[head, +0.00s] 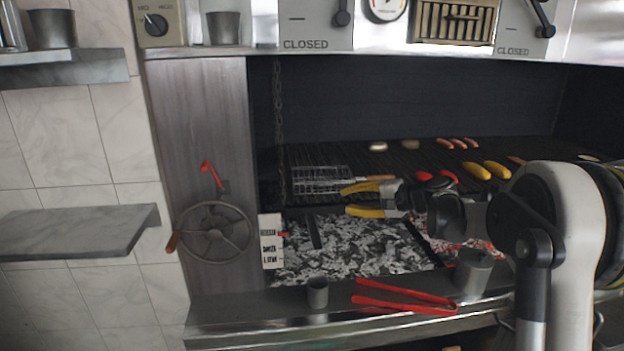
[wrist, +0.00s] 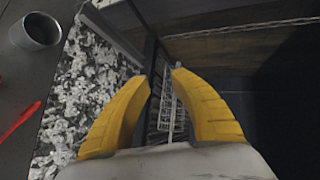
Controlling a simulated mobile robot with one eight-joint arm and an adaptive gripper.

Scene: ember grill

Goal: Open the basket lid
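The wire grill basket (head: 320,187) lies on the grate at the left, a flat silver mesh; whether its lid is shut is too small to tell. Part of its mesh shows between my fingers in the wrist view (wrist: 167,112). My gripper (head: 345,200) has two yellow fingers and is just right of and in front of the basket. In the wrist view its fingertips (wrist: 159,76) are apart with nothing held between them. I cannot tell whether either finger touches the basket. A thin handle-like rod runs right from the basket.
Ashy coals (head: 350,245) lie below the grate. Red tongs (head: 405,302), a small cup (head: 317,292) and a larger pot (head: 473,272) stand on the front ledge. A handwheel (head: 215,232) is at left, a chain (head: 278,110) hangs behind. Corn (head: 478,171) and sausages lie farther right.

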